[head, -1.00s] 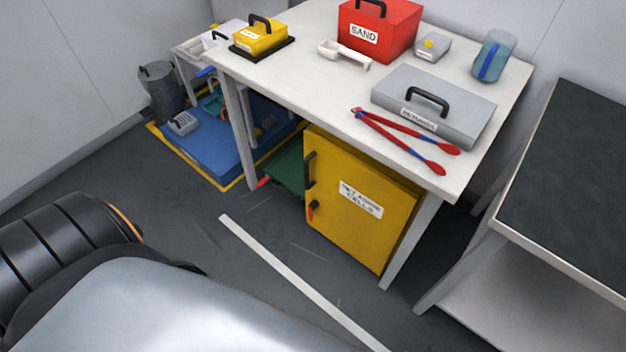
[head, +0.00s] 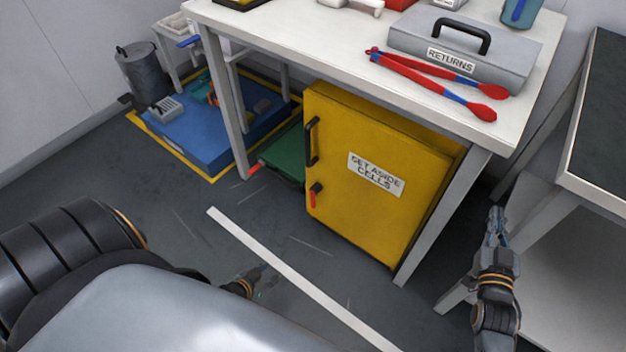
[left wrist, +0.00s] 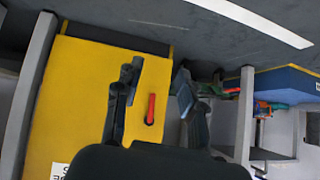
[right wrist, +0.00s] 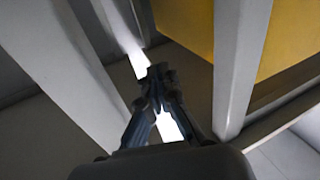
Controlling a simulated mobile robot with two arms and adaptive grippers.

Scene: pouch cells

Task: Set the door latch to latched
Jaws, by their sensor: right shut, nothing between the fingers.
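The yellow cabinet (head: 375,215), labelled "SET ASIDE CELLS", stands under the table, and its door looks closed. Its latch (head: 313,197) is a red lever on a black pivot, below the black door handle (head: 312,141), and the lever points down. In the left wrist view the red latch (left wrist: 151,108) shows between my fingers, with the cabinet door behind. My left gripper (head: 263,270) is open and empty, low in front of the cabinet; it also shows in the left wrist view (left wrist: 160,82). My right gripper (head: 495,222) is shut and empty, right of the cabinet by the table leg.
The white table (head: 300,40) carries a grey "RETURNS" case (head: 410,48) and red-handled tongs (head: 430,80). Table legs flank the cabinet. A dark-topped bench (head: 605,110) stands at right. A blue platform (head: 200,135) lies at left.

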